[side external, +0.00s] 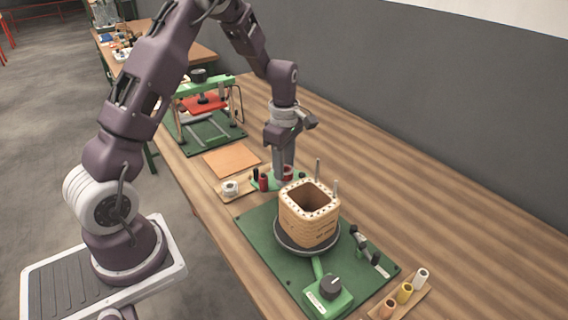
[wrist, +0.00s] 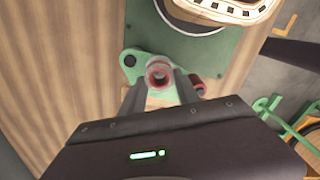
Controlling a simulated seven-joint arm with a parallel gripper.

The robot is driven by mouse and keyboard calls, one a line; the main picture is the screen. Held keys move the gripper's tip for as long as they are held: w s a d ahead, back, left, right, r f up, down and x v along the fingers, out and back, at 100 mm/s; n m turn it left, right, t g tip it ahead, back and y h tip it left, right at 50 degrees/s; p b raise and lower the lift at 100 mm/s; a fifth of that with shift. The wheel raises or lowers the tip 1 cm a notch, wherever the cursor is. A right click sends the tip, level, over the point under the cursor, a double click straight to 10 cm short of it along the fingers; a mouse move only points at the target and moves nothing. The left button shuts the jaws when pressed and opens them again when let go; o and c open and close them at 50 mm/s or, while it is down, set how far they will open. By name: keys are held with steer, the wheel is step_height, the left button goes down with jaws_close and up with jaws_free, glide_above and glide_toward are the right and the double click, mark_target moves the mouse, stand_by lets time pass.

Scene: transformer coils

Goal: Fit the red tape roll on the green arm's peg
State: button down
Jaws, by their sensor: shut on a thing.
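My gripper (side external: 285,170) points straight down and is shut on the red tape roll (side external: 287,173). In the wrist view the roll (wrist: 159,74) shows as a translucent red ring between my fingertips (wrist: 160,88), with a pale centre. It is over the green arm (wrist: 148,60), very close to it. I cannot tell whether a peg is inside the roll or whether the roll touches the arm. The green arm also shows in the side view (side external: 300,176), partly hidden by my gripper and the coil.
A tan square coil (side external: 309,225) stands on a dark turntable on a green base (side external: 258,222), close to my gripper. A dark red spool (side external: 263,183), a black post (side external: 256,173) and a white roll (side external: 230,187) are nearby. Upright metal rods (side external: 318,170) stand behind the coil.

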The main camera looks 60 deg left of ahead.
steer(key=shift+f, duration=0.1)
steer(key=shift+f, duration=0.4)
steer(key=shift+c, duration=2.1)
jaws_free()
steer(key=shift+r, duration=0.1)
steer(key=shift+r, duration=2.4)
steer(key=shift+r, duration=0.1)
